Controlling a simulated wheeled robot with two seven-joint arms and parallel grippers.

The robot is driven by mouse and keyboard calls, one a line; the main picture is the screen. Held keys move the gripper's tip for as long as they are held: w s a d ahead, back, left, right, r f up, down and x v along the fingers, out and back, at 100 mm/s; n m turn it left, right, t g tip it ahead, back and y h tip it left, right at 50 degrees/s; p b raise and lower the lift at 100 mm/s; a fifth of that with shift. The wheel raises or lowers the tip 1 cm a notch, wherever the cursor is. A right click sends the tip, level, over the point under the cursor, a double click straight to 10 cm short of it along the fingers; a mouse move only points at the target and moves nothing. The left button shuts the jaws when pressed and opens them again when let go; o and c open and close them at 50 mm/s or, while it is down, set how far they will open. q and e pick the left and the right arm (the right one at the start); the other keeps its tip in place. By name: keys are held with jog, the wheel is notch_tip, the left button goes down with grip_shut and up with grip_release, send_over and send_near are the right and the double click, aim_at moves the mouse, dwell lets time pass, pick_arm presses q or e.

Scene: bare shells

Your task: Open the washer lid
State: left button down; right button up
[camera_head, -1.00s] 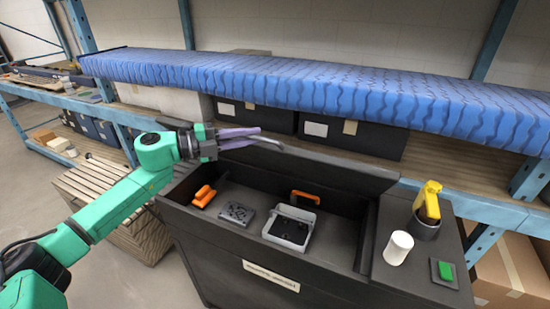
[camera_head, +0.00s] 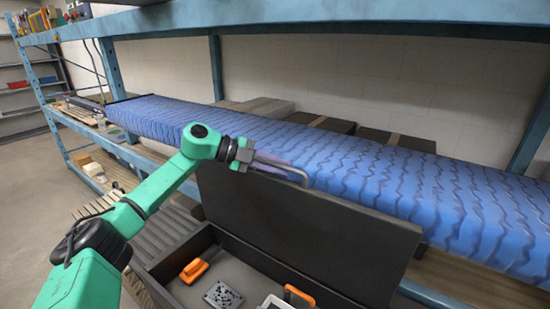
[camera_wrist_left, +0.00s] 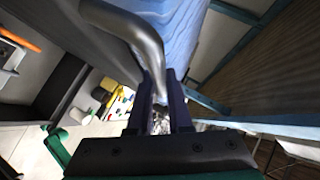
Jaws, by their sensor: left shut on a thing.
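The washer is a dark box with an open top basin (camera_head: 165,268). Its dark lid (camera_head: 310,235) stands raised at the back, tilted up in front of the blue roll. A grey metal handle (camera_head: 290,168) is at the lid's upper edge; it also shows as a bent bar in the left wrist view (camera_wrist_left: 135,30). My left gripper (camera_head: 268,160) is shut on this handle, and the bar runs between its two fingers (camera_wrist_left: 160,100) in the left wrist view. My right gripper is in neither view.
Inside the basin are an orange-handled brush (camera_head: 194,270), a grey perforated part (camera_head: 223,296) and a tray with an orange handle (camera_head: 298,296), partly cut off. A long blue patterned roll (camera_head: 330,160) lies on the blue-framed shelf behind the lid.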

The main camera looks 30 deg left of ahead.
pick_arm(q)
jog(key=shift+w+f, duration=0.2)
jog(key=shift+w, duration=0.05)
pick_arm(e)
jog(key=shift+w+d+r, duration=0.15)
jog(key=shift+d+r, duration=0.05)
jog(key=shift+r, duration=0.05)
pick_arm(q)
jog(key=c, duration=0.8)
grip_release()
jog(key=shift+c, duration=0.2)
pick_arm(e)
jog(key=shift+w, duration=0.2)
pick_arm(q)
jog(key=shift+a, duration=0.25)
jog(key=b+v, duration=0.3)
jog(key=v, duration=0.3)
jog(key=shift+s+a, duration=0.1)
jog(key=shift+a, duration=0.05)
jog(key=v, duration=0.7)
jog(key=shift+s+r+b, duration=0.25)
jog(key=shift+r+b, duration=0.15)
jog(key=shift+b, duration=0.05)
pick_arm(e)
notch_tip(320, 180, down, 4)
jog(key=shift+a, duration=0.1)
pick_arm(q)
jog(key=shift+a, duration=0.1)
